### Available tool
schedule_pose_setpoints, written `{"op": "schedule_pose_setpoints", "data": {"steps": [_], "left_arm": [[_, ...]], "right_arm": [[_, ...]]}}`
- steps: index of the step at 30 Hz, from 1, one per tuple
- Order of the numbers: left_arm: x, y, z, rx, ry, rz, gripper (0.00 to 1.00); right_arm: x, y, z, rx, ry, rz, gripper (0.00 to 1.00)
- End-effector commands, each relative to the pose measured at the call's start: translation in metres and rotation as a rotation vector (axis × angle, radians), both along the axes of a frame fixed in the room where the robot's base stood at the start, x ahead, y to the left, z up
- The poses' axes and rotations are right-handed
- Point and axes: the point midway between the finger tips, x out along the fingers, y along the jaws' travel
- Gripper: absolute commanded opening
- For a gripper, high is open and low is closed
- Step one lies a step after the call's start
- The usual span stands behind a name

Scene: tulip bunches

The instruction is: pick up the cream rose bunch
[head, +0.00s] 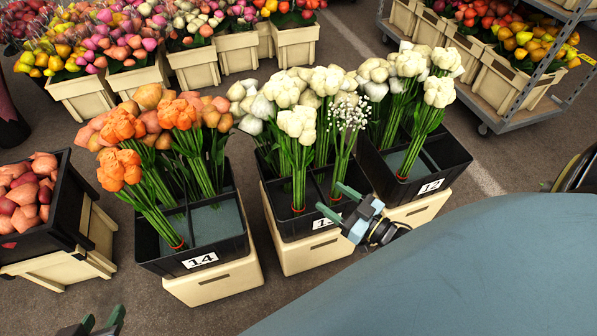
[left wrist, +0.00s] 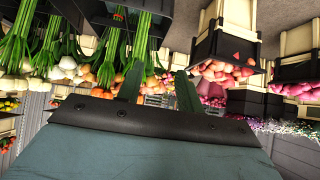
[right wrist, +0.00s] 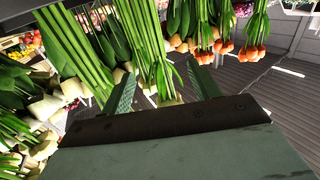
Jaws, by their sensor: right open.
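Several cream and white bunches stand upright in the black crate marked 13 (head: 325,224). A full cream bunch (head: 298,122) is at its front left, with a red band low on its green stems. A tiny-flowered white bunch (head: 347,113) is at its front right. Another cream bunch (head: 438,92) stands in the crate marked 12 (head: 425,188). I cannot tell which are roses. My right gripper (head: 338,202) is open at the front right of crate 13, close to the stems; green stems (right wrist: 150,45) show beyond its fingers. My left gripper (head: 102,319) is open and empty at the bottom left.
Crate 14 (head: 200,262) holds orange bunches (head: 122,125) to the left. A black crate of pinkish blooms (head: 52,226) stands further left. A flower trolley (head: 520,100) is at the back right.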

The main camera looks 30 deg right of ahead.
Motion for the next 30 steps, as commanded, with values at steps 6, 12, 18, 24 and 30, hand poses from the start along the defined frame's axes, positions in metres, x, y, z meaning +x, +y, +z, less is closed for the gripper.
{"op": "schedule_pose_setpoints", "data": {"steps": [6, 12, 18, 24, 30], "left_arm": [[0.009, -0.005, 0.007, -0.019, -0.071, -0.008, 0.36], [0.030, -0.017, 0.035, -0.070, -0.270, -0.025, 0.36], [0.043, -0.027, 0.064, -0.121, -0.454, -0.039, 0.36], [0.047, -0.031, 0.082, -0.149, -0.555, -0.046, 0.36], [0.049, -0.034, 0.093, -0.170, -0.625, -0.051, 0.36]], "right_arm": [[0.015, -0.002, -0.006, -0.006, 0.016, -0.007, 0.61], [0.042, 0.006, -0.006, -0.005, 0.015, -0.008, 0.61], [0.064, 0.013, -0.006, -0.005, 0.015, -0.007, 0.61], [0.076, 0.017, -0.005, -0.006, 0.017, -0.007, 0.61], [0.081, 0.018, -0.007, -0.006, 0.017, -0.007, 0.61]]}}
